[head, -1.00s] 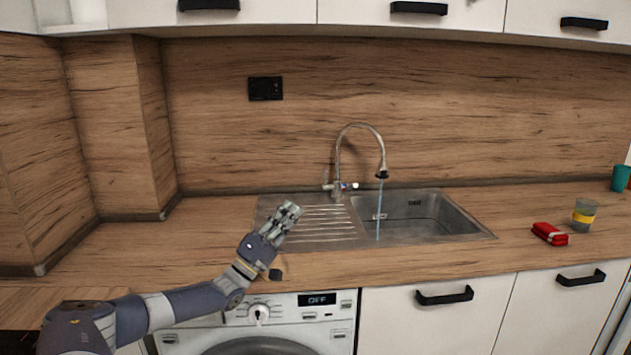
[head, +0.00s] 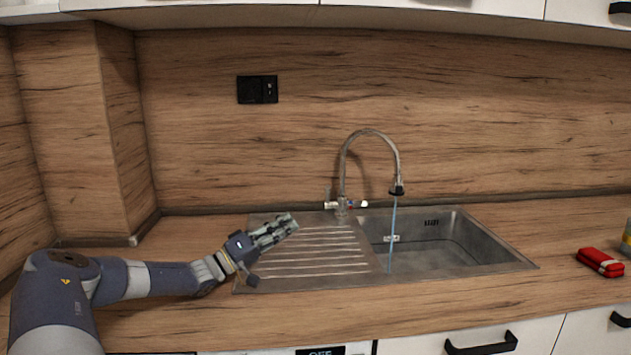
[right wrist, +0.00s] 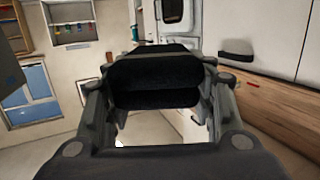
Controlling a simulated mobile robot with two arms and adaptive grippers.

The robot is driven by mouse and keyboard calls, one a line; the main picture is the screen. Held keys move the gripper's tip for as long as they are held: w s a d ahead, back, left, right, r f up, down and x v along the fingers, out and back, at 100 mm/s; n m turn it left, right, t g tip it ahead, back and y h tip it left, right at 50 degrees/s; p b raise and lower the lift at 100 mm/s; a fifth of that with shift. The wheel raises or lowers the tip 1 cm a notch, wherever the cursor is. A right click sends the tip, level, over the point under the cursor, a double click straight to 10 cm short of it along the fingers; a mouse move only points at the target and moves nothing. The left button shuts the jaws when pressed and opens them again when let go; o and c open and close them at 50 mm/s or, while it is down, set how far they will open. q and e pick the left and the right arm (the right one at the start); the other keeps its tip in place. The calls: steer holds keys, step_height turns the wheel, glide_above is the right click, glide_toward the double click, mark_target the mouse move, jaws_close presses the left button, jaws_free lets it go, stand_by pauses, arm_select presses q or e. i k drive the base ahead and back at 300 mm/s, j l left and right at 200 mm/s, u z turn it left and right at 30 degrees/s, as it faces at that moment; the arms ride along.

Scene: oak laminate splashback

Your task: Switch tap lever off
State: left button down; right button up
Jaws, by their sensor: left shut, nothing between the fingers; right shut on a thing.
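The metal tap (head: 344,178) stands behind the sink, with a thin blue stream of water (head: 393,235) falling from its spout into the basin. Its lever (head: 328,197) is a small piece at the left of the tap base, too small to tell its exact angle. My left gripper (head: 290,223) is shut and empty above the ribbed drainboard, left of and nearer than the tap base, apart from the lever. My right gripper (right wrist: 155,95) shows only in the right wrist view, shut on a black thing that I cannot identify.
The steel sink (head: 500,256) is set in the wooden counter (head: 440,295). A red packet (head: 600,262) lies at the right, beside a cup (head: 627,238) cut by the frame edge. A black socket (head: 257,89) is on the splashback. Counter space left of the drainboard is clear.

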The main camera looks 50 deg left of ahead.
mark_target(327, 202)
steer(key=i+j, duration=0.4)
steer(key=j, duration=0.25)
steer(key=i+j, duration=0.15)
steer(key=j, duration=0.15)
